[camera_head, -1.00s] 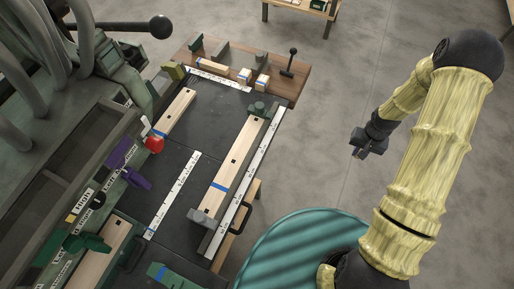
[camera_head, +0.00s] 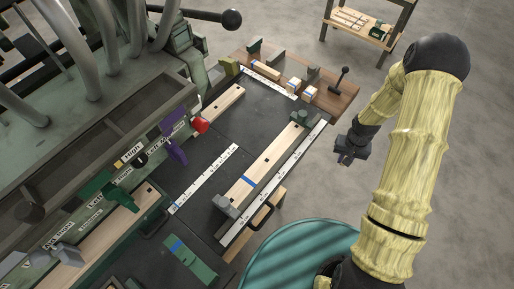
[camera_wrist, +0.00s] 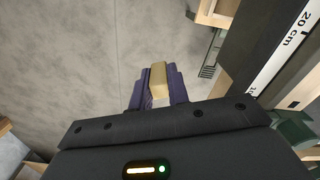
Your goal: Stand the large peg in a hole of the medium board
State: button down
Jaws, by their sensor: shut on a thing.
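My gripper (camera_head: 349,153) hangs over the floor to the right of the workbench, well apart from the boards. In the wrist view its purple fingers (camera_wrist: 158,88) are shut on a pale wooden peg (camera_wrist: 158,74), whose end shows between the fingertips. A light wooden board (camera_head: 268,163) with small dark holes and a blue band lies on the dark bench top, between clamps. A second board (camera_head: 222,103) lies farther back, and a third (camera_head: 120,226) lies at lower left beside the machine. I cannot tell by name which is the medium board.
White rulers (camera_head: 205,177) lie along the boards. A brown wooden panel (camera_head: 330,88) with blocks and a black-knobbed lever is at the bench's far end. The green machine (camera_head: 95,120) fills the left. A teal round thing (camera_head: 295,255) stands below my arm.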

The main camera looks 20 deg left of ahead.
jog(key=shift+a, duration=0.35)
jog(key=shift+a, duration=0.1)
jog(key=s+a+r+m+p, duration=0.1)
jog(key=s+a+r+p, duration=0.1)
jog(key=a, duration=0.6)
jog(key=s+a+r+m+p, duration=0.1)
jog(key=s+a+r+p, duration=0.2)
jog(key=a, duration=0.5)
jog(key=s+a+r+m+p, duration=0.2)
jog(key=a+r+p, duration=0.1)
jog(key=a, duration=0.6)
jog(key=shift+s+r, duration=0.1)
jog(key=shift+s, duration=0.15)
jog(key=shift+s+a, duration=0.15)
jog(key=shift+a, duration=0.05)
jog(key=shift+f+b, duration=1.45)
jog(key=shift+f, duration=1)
jog(key=shift+f+b, duration=0.4)
